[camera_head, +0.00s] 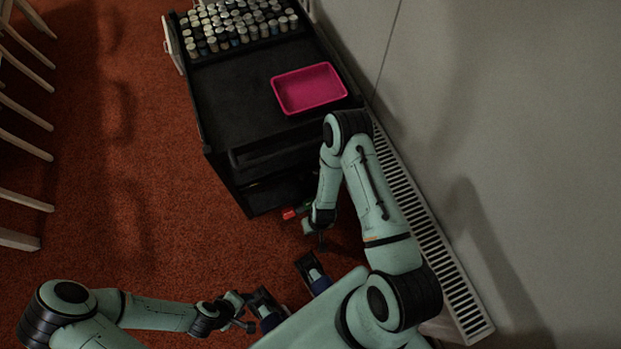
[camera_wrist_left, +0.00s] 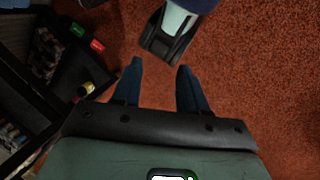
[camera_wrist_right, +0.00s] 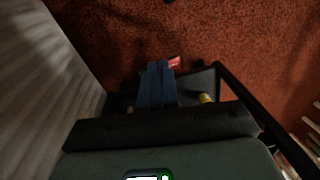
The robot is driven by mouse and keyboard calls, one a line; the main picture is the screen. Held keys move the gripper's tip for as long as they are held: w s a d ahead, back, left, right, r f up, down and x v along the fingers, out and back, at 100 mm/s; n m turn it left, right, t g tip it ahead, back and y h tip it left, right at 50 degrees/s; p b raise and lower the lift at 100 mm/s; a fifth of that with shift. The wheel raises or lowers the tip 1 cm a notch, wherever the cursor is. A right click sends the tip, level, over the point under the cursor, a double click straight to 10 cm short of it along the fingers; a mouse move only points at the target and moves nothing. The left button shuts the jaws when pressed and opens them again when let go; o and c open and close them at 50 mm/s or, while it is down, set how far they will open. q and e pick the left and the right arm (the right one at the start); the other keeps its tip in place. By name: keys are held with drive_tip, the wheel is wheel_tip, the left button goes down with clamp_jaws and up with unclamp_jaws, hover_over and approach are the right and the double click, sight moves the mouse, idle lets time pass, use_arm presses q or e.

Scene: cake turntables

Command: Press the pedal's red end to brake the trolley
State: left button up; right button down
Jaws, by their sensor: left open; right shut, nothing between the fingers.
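The black trolley (camera_head: 222,105) stands at the top of the head view. Low at its near end is the pedal's red end (camera_head: 289,213); a small green part is just right of it. In the left wrist view the red end (camera_wrist_left: 97,45) and green end (camera_wrist_left: 77,29) lie side by side. My right gripper (camera_head: 320,240) points down near the pedal, shut and empty. In the right wrist view the red end (camera_wrist_right: 174,62) shows just beside the shut fingertips (camera_wrist_right: 157,66); whether they touch is unclear. My left gripper (camera_wrist_left: 160,68) is open and empty, away from the pedal.
A pale wall (camera_head: 500,130) with a slatted grille (camera_head: 440,260) stands close on the right. Pale chair parts (camera_head: 22,160) are at the left. Orange carpet between is clear.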

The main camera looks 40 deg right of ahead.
use_arm(q)
drive_tip(key=w+a+f+t+b, duration=0.1)
drive_tip(key=w+f+b, duration=0.2)
drive_tip(key=f+b, duration=0.4)
drive_tip(key=shift+f, duration=0.95)
use_arm(e)
drive_tip(key=w+d+f+t+h, duration=0.1)
drive_tip(key=w+d+f, duration=0.2)
drive_tip(key=w+f, duration=0.3)
drive_tip(key=w+d+f+t+h, duration=0.1)
drive_tip(key=w+d+f, duration=0.3)
drive_tip(key=w+f, duration=0.3)
drive_tip(key=shift+d+f+n+h, duration=0.2)
drive_tip(key=shift+f+n+h, duration=0.2)
drive_tip(key=shift+f, duration=0.5)
use_arm(q)
drive_tip(key=shift+w+f, duration=0.1)
drive_tip(key=shift+w, duration=0.05)
